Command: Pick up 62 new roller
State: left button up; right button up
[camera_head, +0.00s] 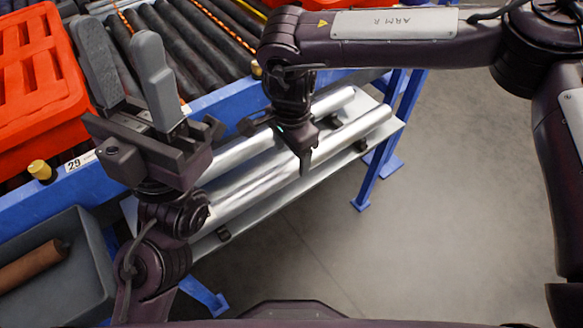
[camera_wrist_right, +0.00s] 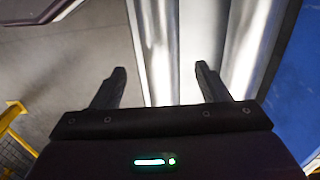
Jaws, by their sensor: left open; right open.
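Two shiny metal rollers lie side by side on a pale metal shelf (camera_head: 376,143) beside the conveyor: a front roller (camera_head: 255,187) and a back roller (camera_head: 237,153). I cannot read the number 62 on either. My right gripper (camera_head: 277,146) is open above the rollers and hides part of them. In the right wrist view its fingers (camera_wrist_right: 160,80) point at the front roller (camera_wrist_right: 157,45), which lies between them; contact is not visible. The back roller (camera_wrist_right: 250,45) is to the right there. My left gripper (camera_head: 120,35) is open and empty, fingers up, over the conveyor side.
The blue conveyor frame (camera_head: 222,101) carries dark rollers (camera_head: 187,45) and a label reading 29. A red crate (camera_head: 38,80) stands at the left. A grey bin (camera_head: 92,262) at lower left holds a brown roller (camera_head: 32,266). Bare floor (camera_head: 450,210) lies at the right.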

aim_at(292, 162)
notch_tip(292, 162, down, 4)
jog(key=shift+w+f+b, duration=0.15)
jog(key=shift+f+b, duration=0.1)
jog(key=shift+b, duration=0.45)
jog(key=shift+r, duration=0.1)
jog(key=c, duration=1.4)
